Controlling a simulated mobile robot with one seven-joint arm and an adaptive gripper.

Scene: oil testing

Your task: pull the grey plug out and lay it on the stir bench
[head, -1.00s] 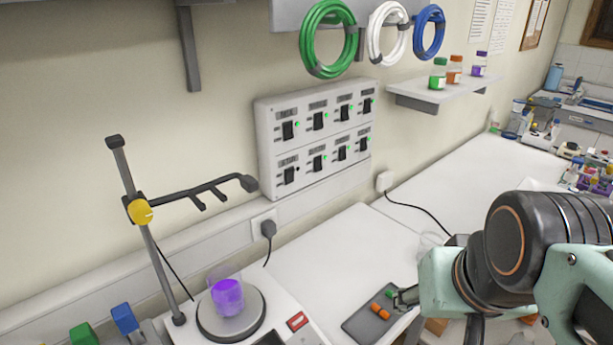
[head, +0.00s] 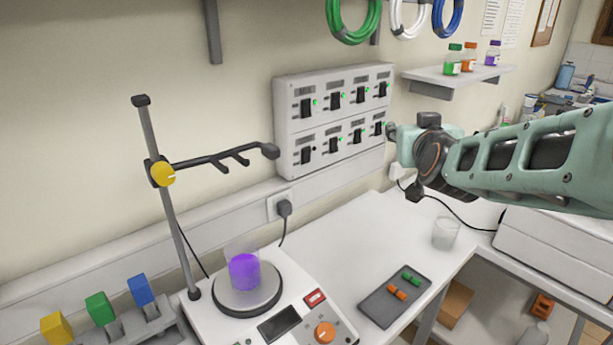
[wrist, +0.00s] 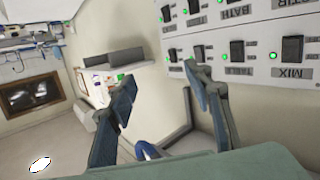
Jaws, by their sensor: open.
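The grey plug (head: 285,208) is dark grey and sits in a white wall socket (head: 272,205) behind the stirrer, with its cord hanging down. The stir bench (head: 340,235) is the white worktop below, with the stirrer on its left part. My gripper (head: 391,133) is raised at the right end of the switch panel, to the right of the plug and well above the bench. In the wrist view my gripper (wrist: 160,80) has its two fingers apart with nothing between them. The grey plug is not visible in the wrist view.
The switch panel (head: 333,120) is on the wall above the socket. A stand with a clamp arm (head: 215,158) rises left of the plug. A stirrer (head: 280,318) holds a purple beaker (head: 244,272). A dark tray (head: 372,312) lies at right; bench between is clear.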

